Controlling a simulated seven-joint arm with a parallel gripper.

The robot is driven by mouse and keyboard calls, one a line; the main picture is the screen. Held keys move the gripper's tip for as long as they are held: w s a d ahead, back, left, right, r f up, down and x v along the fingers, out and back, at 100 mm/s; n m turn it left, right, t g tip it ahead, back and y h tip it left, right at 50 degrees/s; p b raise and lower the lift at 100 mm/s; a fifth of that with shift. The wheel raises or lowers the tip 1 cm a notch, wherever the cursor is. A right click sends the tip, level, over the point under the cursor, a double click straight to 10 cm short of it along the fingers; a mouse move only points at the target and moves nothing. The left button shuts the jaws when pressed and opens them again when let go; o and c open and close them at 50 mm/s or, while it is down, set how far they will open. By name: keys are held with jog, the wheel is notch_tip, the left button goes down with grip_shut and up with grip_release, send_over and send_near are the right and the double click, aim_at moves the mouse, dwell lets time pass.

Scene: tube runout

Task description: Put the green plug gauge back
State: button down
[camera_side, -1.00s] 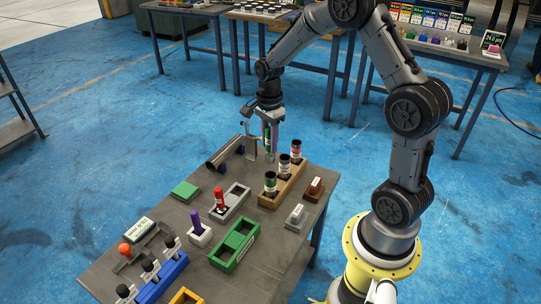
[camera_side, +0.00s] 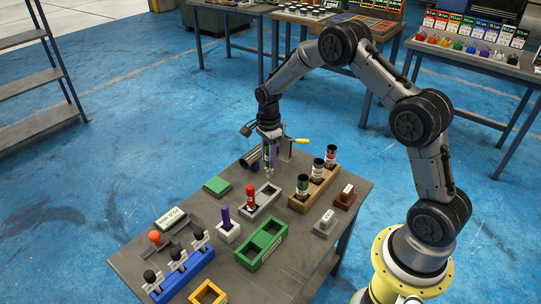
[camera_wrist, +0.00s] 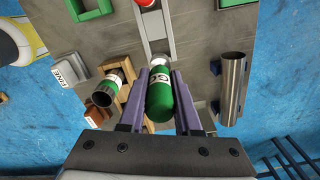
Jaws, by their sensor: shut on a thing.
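My gripper (camera_side: 269,168) is shut on the green plug gauge (camera_wrist: 160,97), which shows a green end and a white label in the wrist view. The gauge is held roughly upright, above the table near the back end of the grey tray (camera_side: 272,187). In the wrist view the grey tray (camera_wrist: 171,28) lies beyond the gauge's far end. A red plug gauge (camera_side: 251,198) stands in the tray's front part; its back part looks empty.
A wooden rack (camera_side: 322,192) with three black-topped gauges stands right of the tray. A steel tube (camera_wrist: 232,88) lies on blue supports behind. A green pad (camera_side: 217,185), purple peg (camera_side: 226,214), green tray (camera_side: 249,262) and blue rack (camera_side: 187,278) stand nearby.

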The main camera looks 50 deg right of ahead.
aim_at(269, 171)
jog(key=shift+f, duration=2.75)
jog(key=shift+f, duration=0.15)
jog(key=shift+f, duration=2)
grip_release()
jog(key=shift+r, duration=4.95)
jog(key=shift+r, duration=0.15)
